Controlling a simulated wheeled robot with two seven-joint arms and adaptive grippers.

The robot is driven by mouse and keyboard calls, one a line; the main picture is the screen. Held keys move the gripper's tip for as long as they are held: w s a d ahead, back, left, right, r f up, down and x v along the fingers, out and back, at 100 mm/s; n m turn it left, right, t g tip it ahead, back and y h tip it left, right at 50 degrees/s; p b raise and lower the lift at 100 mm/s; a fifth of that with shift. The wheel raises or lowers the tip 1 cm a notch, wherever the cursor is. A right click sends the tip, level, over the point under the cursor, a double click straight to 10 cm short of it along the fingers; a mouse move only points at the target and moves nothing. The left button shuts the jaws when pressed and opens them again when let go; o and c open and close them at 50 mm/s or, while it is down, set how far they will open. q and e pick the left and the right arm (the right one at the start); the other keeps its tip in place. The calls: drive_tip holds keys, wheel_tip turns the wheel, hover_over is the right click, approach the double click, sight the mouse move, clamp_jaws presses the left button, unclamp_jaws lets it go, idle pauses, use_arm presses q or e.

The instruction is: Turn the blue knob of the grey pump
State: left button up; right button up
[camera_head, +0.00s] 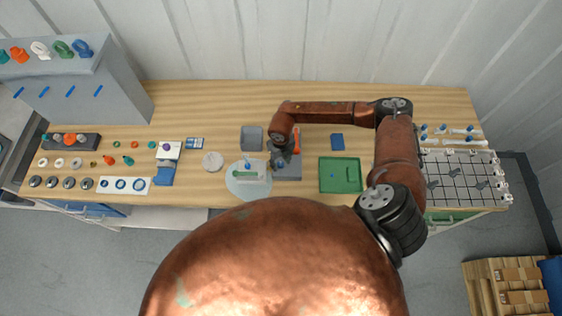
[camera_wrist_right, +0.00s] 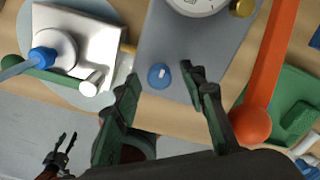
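The grey pump (camera_wrist_right: 192,45) is a flat grey body on the table with a round white gauge on top. Its blue knob (camera_wrist_right: 159,76) has a small white mark and sits near the pump's edge. In the head view the pump (camera_head: 288,173) is partly hidden by my right gripper (camera_head: 277,160). In the right wrist view the right gripper's two dark fingers are spread, with the knob between their tips in the picture. I see no finger contact; their height above it is unclear. My left gripper (camera_wrist_right: 60,152) shows open and empty at the wrist view's lower left.
An orange lever (camera_wrist_right: 270,70) stands at the pump's right side. A white device with a blue-capped hose (camera_wrist_right: 45,55) is left of the pump. A green tray (camera_head: 341,187) lies right of it, and a grey bin (camera_head: 251,131) behind left.

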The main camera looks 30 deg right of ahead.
drive_tip(key=shift+c, duration=0.3)
clamp_jaws()
drive_tip(key=shift+w+f+n+b, duration=0.1)
drive_tip(key=shift+n+b, duration=0.7)
drive_tip(key=shift+b, duration=0.15)
drive_tip(key=n+b, duration=1.1)
drive_tip(key=b, duration=0.1)
drive_tip(key=shift+f+n, duration=0.1)
drive_tip(key=shift+n, duration=0.2)
drive_tip(key=shift+r+n+b, duration=0.2)
drive_tip(key=shift+n+b, duration=1.9)
drive_tip(key=shift+n, duration=0.3)
